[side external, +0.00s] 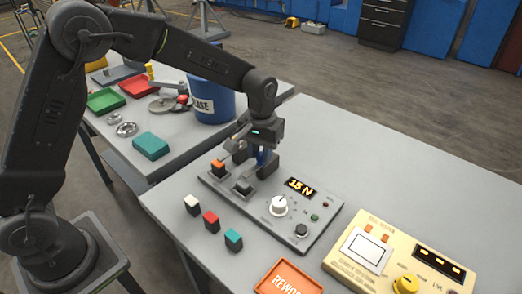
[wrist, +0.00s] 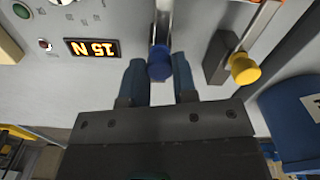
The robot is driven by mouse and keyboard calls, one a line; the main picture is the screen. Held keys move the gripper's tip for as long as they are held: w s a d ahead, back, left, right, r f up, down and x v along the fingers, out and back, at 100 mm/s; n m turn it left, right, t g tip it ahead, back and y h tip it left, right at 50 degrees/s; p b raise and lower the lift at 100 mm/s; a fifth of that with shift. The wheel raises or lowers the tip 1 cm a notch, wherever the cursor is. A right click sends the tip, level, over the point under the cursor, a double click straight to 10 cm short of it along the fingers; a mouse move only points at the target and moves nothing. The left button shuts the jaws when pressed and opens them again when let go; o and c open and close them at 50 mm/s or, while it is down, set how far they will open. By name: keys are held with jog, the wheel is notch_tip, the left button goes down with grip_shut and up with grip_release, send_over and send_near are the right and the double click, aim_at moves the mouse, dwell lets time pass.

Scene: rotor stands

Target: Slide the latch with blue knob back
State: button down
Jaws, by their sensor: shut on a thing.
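The latch with the blue knob (wrist: 159,64) is on the grey panel (wrist: 115,75). In the wrist view the knob sits between the two fingers of my gripper (wrist: 160,80), which is shut on it. A metal bar (wrist: 163,22) runs up from the knob. A second latch with a yellow knob (wrist: 244,68) stands to the right, beside a dark block. In the side view my gripper (side external: 255,160) is down at the far end of the panel, and its fingers and wrist largely hide the blue knob.
The panel has a lit display (side external: 299,187) reading 15 N, a white dial (side external: 279,205) and an orange-topped block (side external: 218,168). White, red and teal blocks stand in front. A beige device (side external: 400,262) and a rework tray (side external: 288,279) lie nearby. A blue tub (side external: 212,98) stands behind.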

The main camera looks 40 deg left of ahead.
jog(key=shift+w, duration=2.05)
jog(key=c, duration=0.9)
grip_release()
notch_tip(320, 180, up, 14)
